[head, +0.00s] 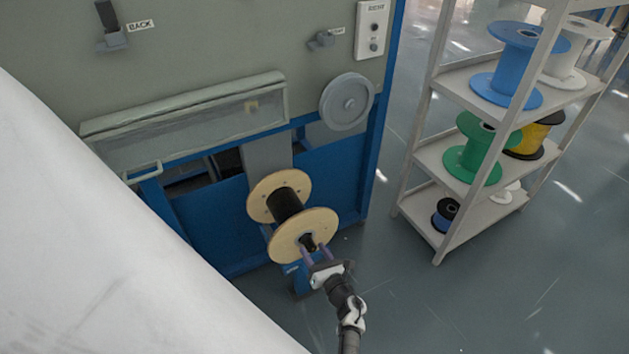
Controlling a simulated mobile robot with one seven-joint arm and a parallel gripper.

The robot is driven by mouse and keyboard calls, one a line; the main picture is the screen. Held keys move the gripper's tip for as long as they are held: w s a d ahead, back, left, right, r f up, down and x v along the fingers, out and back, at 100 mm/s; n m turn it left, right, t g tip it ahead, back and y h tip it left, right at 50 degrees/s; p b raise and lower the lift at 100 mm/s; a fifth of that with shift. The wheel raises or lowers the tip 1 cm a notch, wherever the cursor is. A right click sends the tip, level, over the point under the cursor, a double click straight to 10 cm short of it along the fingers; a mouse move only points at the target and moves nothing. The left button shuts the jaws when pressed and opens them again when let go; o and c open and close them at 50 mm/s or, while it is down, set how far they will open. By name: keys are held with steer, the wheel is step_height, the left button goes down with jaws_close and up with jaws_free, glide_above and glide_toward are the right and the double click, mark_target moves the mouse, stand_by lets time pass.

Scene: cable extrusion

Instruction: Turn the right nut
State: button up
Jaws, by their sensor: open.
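A wooden spool (279,193) with a dark core is mounted low in front of the blue and grey machine. A small dark nut (308,242) shows at the middle of the spool's near flange. My gripper (317,253) is at this flange, with its two fingers open and pointing at the nut. The fingertips are close to the nut or on either side of it; I cannot tell whether they touch it. My arm comes up from the lower right of the spool.
The machine panel (220,45) stands behind, with a grey round wheel (347,101) and a long clear cover (190,117). A shelf (437,215) with coloured spools stands at the right. The floor (480,305) at the lower right is clear. A large white surface fills the lower left.

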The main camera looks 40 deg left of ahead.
steer(key=shift+a, duration=0.2)
steer(key=shift+c, duration=0.2)
steer(key=c, duration=0.9)
steer(key=shift+m, duration=0.3)
